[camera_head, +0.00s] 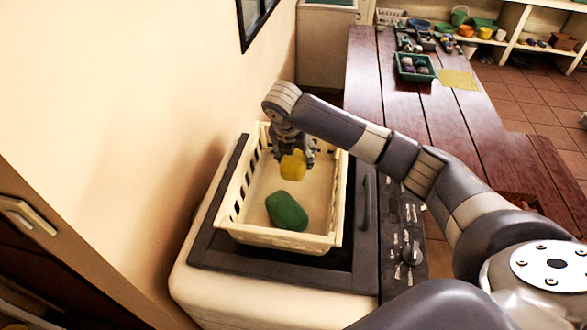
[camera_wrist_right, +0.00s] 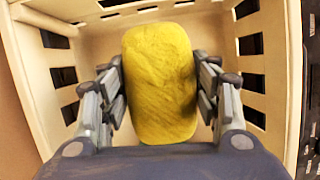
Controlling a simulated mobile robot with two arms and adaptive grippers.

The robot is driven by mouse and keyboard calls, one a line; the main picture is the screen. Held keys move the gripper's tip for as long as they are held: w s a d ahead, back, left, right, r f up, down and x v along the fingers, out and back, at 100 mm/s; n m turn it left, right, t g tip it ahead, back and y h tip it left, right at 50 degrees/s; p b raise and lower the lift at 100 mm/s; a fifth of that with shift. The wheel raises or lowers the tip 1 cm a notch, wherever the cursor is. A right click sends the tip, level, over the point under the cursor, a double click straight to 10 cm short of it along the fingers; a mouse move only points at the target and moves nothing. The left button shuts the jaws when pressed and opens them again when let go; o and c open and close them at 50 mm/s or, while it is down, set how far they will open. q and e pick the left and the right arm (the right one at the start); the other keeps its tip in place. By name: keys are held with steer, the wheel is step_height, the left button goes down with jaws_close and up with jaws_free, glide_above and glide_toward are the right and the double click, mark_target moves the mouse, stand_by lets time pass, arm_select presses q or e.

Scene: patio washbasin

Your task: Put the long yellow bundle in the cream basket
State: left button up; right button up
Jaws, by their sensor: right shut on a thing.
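The long yellow bundle (camera_head: 293,166) is held in my right gripper (camera_head: 294,155), above the far part of the cream basket (camera_head: 281,239). In the right wrist view the yellow bundle (camera_wrist_right: 160,84) sits between the two fingers of the right gripper (camera_wrist_right: 163,90), which are shut on its sides. The basket's slatted walls (camera_wrist_right: 38,90) surround it in that view. I cannot tell whether the bundle touches the basket floor. My left gripper is not in view.
A green bundle (camera_head: 287,211) lies in the near part of the basket. The basket stands on a dark-topped white appliance (camera_head: 190,274) with knobs (camera_head: 412,254). A wall is at the left. A wooden table (camera_head: 470,130) holds a green tray (camera_head: 415,76) and a yellow cloth (camera_head: 458,79).

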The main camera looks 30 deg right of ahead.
mark_target(292, 157)
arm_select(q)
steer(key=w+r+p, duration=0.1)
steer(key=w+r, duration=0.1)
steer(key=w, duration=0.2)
arm_select(e)
step_height(292, 157, down, 5)
steer(key=shift+w, duration=0.15)
steer(key=o, duration=1)
steer(key=shift+o, duration=1.4)
steer(key=b+v, duration=0.3)
steer(key=v, duration=0.7)
steer(key=shift+a+r+b, duration=0.1)
steer(key=shift+r+b, duration=0.25)
steer(key=shift+b, duration=0.05)
steer(key=shift+s+a+r, duration=0.1)
steer(key=shift+s+r, duration=0.15)
steer(key=shift+r, duration=0.35)
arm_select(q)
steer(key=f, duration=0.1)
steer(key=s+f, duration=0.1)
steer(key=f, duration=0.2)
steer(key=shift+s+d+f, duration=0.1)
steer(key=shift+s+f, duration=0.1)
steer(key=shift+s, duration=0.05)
